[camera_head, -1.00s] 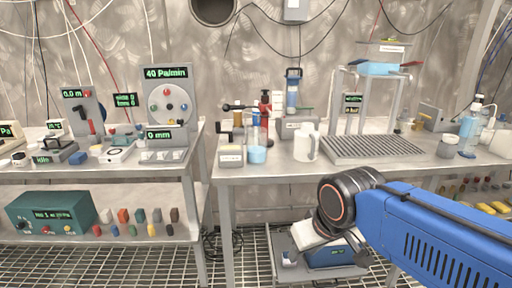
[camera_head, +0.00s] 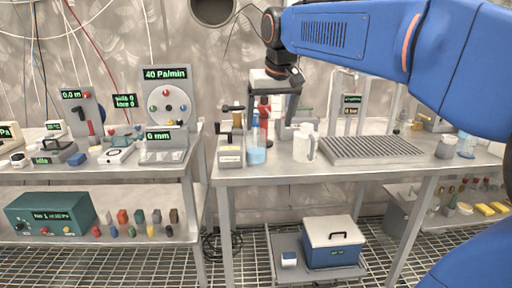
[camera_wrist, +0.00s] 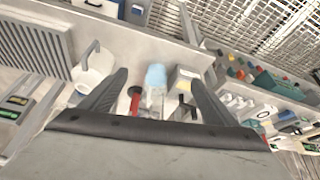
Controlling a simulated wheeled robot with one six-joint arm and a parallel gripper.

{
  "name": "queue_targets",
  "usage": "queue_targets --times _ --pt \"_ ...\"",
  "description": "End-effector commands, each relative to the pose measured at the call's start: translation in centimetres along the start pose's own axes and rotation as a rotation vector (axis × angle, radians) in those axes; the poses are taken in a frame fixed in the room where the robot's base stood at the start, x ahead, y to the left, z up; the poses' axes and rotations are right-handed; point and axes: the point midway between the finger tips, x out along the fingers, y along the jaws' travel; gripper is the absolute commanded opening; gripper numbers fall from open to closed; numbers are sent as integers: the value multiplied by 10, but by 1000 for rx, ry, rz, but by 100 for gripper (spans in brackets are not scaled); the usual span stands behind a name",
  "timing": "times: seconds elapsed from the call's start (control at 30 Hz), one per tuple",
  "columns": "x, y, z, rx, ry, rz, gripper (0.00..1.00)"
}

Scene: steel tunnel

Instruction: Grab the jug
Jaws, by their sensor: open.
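The white jug (camera_head: 303,145) stands upright on the right-hand table, its handle on its right side in the head view. In the wrist view the jug (camera_wrist: 92,72) is left of my fingers, partly hidden by the left one. My gripper (camera_head: 268,126) is open and points down above the table, behind and left of the jug. In the wrist view, the space between my gripper's fingers (camera_wrist: 160,82) frames a bottle with blue content (camera_wrist: 155,78) and a red-handled item (camera_wrist: 134,100), not the jug. Nothing is held.
A metal stand (camera_head: 338,100) rises behind. A white-lidded blue box (camera_head: 331,243) sits below the table.

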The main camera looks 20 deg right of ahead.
Motion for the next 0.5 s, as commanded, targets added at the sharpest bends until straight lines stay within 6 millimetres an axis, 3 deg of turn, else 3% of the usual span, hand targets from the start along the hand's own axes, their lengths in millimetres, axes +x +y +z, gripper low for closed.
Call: queue_targets --times 0.03,0.2,0.33,0.5 --pt "-3 -1 -21 8 -2 4 82" --pt "-11 -2 -74 33 -4 15 82" --pt "-15 -2 -97 46 -3 20 82" --pt "-12 -2 -107 52 -5 22 82"
